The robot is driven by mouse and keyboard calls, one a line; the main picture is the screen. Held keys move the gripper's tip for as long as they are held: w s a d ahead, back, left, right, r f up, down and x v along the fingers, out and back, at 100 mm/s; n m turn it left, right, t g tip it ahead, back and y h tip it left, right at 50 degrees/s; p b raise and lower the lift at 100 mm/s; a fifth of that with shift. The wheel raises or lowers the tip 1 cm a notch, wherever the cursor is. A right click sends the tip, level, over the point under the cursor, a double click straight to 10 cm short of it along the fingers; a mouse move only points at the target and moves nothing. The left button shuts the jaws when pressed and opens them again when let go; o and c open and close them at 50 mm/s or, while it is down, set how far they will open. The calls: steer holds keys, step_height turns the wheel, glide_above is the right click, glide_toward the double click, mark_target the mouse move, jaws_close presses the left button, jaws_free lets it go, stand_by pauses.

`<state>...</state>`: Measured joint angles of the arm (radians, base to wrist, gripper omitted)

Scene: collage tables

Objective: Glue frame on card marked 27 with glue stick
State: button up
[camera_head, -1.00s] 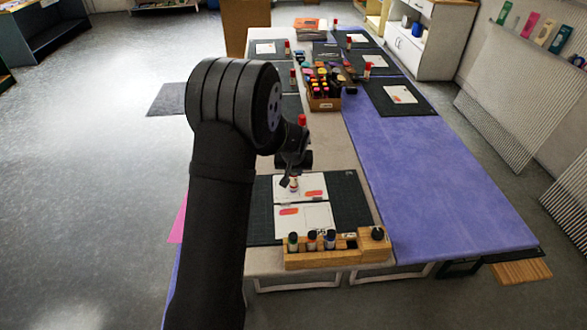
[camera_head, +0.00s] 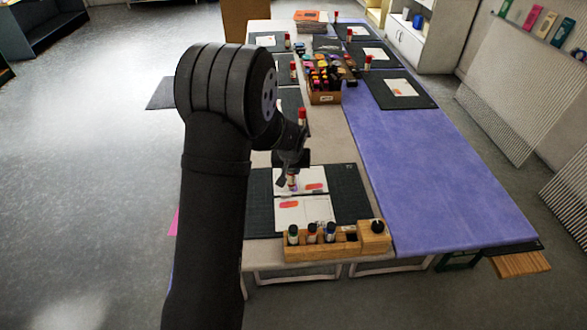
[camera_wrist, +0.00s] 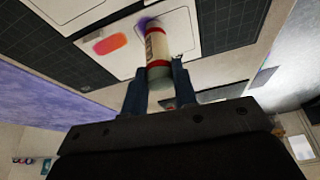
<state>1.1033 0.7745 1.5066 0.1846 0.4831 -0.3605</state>
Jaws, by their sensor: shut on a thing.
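My gripper (camera_head: 292,178) is shut on a glue stick (camera_head: 292,184) with a white and red label. The wrist view shows the glue stick (camera_wrist: 158,48) gripped between both fingers (camera_wrist: 158,84), its far end at a purple smear (camera_wrist: 146,22) on a white card (camera_wrist: 126,66). An orange-pink shape (camera_wrist: 110,44) lies beside the smear on that card. In the head view, the upper card (camera_head: 312,176) is under my gripper, and a second card (camera_head: 318,210) lies below it on the dark mat (camera_head: 347,195). I cannot read a 27 on either.
A wooden holder (camera_head: 345,243) with several dark-capped sticks stands at the mat's front edge. A crate of coloured supplies (camera_head: 325,97) and more mats with cards lie farther back. The purple table (camera_head: 440,180) to the right is mostly clear.

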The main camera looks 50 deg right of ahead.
steer(key=shift+w+a+f, duration=0.1)
steer(key=shift+w+a, duration=0.3)
steer(key=shift+w, duration=0.15)
steer(key=shift+w, duration=0.1)
steer(key=shift+w+d, duration=1)
steer(key=shift+d, duration=0.2)
steer(key=shift+w+d, duration=1)
steer(key=shift+d, duration=0.1)
jaws_close()
steer(key=shift+w+a, duration=0.75)
steer(key=shift+w, duration=0.1)
steer(key=shift+s+a, duration=2.2)
steer(key=shift+s, duration=0.15)
